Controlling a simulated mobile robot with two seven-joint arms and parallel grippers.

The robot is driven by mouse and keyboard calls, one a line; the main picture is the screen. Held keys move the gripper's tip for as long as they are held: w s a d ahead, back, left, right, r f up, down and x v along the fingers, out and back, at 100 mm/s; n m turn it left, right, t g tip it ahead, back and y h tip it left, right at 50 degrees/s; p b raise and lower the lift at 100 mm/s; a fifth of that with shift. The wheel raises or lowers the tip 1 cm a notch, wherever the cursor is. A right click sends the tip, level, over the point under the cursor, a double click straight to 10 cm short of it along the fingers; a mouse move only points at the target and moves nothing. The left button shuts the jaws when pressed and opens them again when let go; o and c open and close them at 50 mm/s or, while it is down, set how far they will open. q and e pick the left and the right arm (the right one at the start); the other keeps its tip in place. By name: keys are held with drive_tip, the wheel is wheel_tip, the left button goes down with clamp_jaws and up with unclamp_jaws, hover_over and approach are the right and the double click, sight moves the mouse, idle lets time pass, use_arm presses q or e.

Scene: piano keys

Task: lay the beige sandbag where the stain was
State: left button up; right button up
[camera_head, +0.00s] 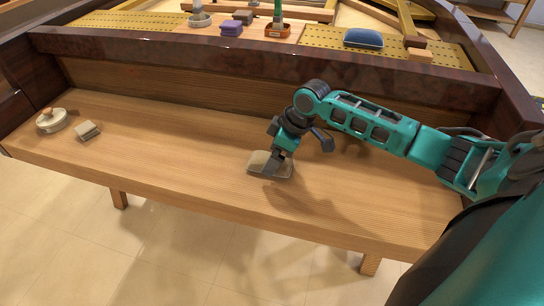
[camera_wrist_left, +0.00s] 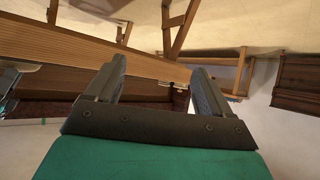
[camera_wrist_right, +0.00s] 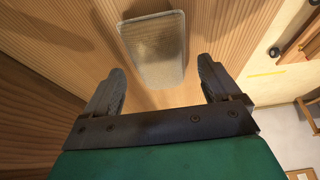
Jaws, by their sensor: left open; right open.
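The beige sandbag (camera_head: 257,168) lies flat on the wooden shelf, right of its middle. It also shows in the right wrist view (camera_wrist_right: 155,45), just beyond my fingertips and roughly between them. My right gripper (camera_head: 273,166) is over the bag in the head view and hides part of it. Its fingers (camera_wrist_right: 162,72) are apart with nothing between them; contact with the bag cannot be told. My left gripper (camera_wrist_left: 158,64) shows only in its wrist view, open and empty, away from the bag. No stain is visible on the shelf.
A round lidded pot (camera_head: 52,120) and a small grey-beige block (camera_head: 87,130) are at the shelf's left end. On the ledge behind are a purple block (camera_head: 232,27), an orange holder (camera_head: 277,30) and a blue pad (camera_head: 362,38). The shelf between block and bag is clear.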

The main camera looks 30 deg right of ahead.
use_arm(q)
drive_tip(key=shift+s+a+r+p, duration=0.25)
drive_tip(key=shift+a+p, duration=0.25)
drive_tip(key=shift+p, duration=0.35)
use_arm(e)
drive_tip(key=v, duration=0.9)
drive_tip(key=shift+r, duration=0.3)
drive_tip(key=shift+s+d, duration=0.1)
drive_tip(key=shift+d, duration=0.05)
